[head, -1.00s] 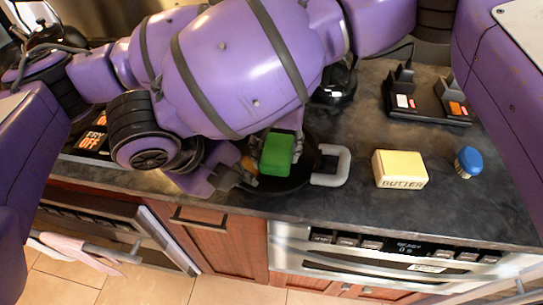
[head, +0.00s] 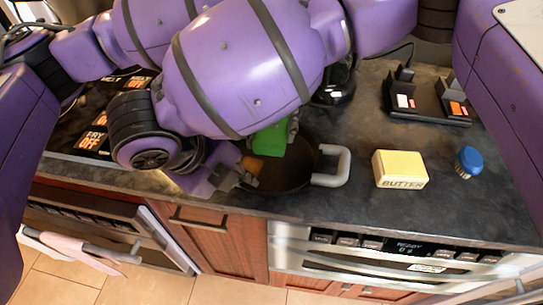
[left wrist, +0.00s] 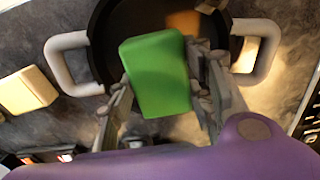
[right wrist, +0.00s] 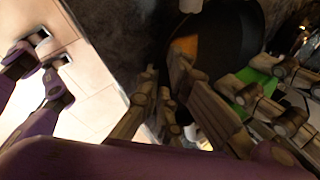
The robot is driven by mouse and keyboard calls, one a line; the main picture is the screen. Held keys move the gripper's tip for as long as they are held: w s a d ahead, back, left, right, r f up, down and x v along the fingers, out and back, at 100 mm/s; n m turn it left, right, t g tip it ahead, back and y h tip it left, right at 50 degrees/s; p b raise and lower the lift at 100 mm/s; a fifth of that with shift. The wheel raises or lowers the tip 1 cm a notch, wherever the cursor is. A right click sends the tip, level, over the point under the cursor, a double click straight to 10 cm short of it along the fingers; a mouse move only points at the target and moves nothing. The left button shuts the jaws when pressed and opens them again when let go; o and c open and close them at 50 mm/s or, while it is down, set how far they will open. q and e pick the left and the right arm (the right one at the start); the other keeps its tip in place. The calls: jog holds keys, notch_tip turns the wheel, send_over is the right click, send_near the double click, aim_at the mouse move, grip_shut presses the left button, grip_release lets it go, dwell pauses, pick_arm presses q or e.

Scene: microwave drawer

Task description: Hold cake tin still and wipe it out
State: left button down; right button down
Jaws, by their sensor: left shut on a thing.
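The cake tin (head: 300,172) is dark and round with pale grey handles, and stands on the counter. It also shows in the left wrist view (left wrist: 105,45), with an orange-brown patch (left wrist: 185,20) inside it. My left gripper (left wrist: 160,80) is shut on a green sponge (left wrist: 160,75), held at the tin's rear side. In the head view the sponge (head: 268,141) is partly hidden by my arm. My right gripper (head: 228,178) is at the tin's left front edge, by the patch. Whether its fingers are closed on the rim is unclear.
A yellow butter block (head: 400,168) and a blue-topped brush (head: 468,162) stand right of the tin. A black holder (head: 428,105) is farther back. A cooktop is at left.

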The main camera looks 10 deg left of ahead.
pick_arm(q)
jog(key=shift+a, duration=0.1)
jog(key=a, duration=0.9)
jog(key=shift+d, duration=0.1)
dwell(0.4)
send_over(264, 165)
jog(key=shift+d, duration=0.1)
jog(key=shift+f, duration=2.6)
jog(key=shift+f, duration=0.65)
